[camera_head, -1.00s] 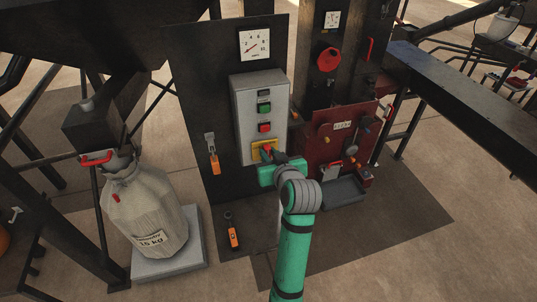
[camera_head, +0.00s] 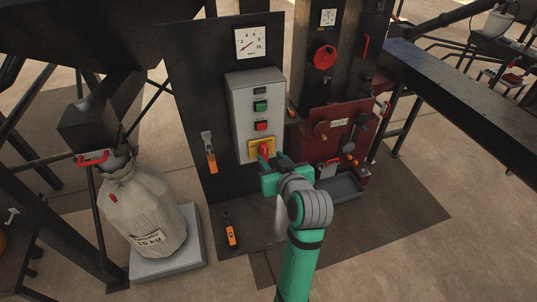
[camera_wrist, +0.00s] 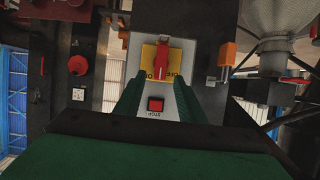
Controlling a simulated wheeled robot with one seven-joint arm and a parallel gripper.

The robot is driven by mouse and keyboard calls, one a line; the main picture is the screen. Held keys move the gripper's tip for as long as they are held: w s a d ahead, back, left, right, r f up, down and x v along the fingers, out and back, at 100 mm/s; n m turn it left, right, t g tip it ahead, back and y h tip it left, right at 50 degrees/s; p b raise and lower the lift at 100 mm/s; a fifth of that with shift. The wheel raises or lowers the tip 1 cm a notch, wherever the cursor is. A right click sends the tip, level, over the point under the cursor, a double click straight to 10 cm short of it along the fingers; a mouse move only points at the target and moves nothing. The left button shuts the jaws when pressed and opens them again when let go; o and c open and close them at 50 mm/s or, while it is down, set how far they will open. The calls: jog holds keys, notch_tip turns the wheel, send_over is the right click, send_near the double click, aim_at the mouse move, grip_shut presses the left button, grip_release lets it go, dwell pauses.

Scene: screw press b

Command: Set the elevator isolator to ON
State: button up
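The elevator isolator is a red rotary handle (camera_head: 264,148) on a yellow plate (camera_head: 254,155), low on the grey control box (camera_head: 242,112). In the wrist view the red handle (camera_wrist: 162,60) stands roughly upright in the picture. Lettering like ON lies at its lower left and OFF at its lower right, upside down and partly covered. My gripper (camera_head: 272,164) is just in front of and below the isolator. In the wrist view its two green fingers (camera_wrist: 157,98) are apart, with nothing held, and the handle shows beyond them.
A red STOP button (camera_wrist: 156,104) sits beside the isolator, between the fingers in the wrist view. Green (camera_head: 260,106) and red (camera_head: 262,126) buttons are above it on the box. A red panel (camera_head: 335,138) stands right, a sack (camera_head: 148,212) on a pale platform left.

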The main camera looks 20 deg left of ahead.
jog(key=v, duration=0.5)
jog(key=shift+d, duration=0.1)
dwell(0.4)
jog(key=shift+f, duration=0.1)
jog(key=s+d+f+m+t+h, duration=0.1)
jog(key=s+d+f+m+h, duration=0.25)
jog(key=s+f, duration=0.5)
jog(key=s+d+f+m+t+h, duration=0.25)
jog(key=s+d+f, duration=0.25)
jog(key=f, duration=0.7)
jog(key=s+d, duration=0.1)
jog(key=s, duration=1.1)
jog(key=s+d+r+h, duration=0.1)
jog(key=s+d, duration=0.1)
jog(key=s, duration=1)
jog(key=shift+d+m+t, duration=0.35)
jog(key=shift+m, duration=0.05)
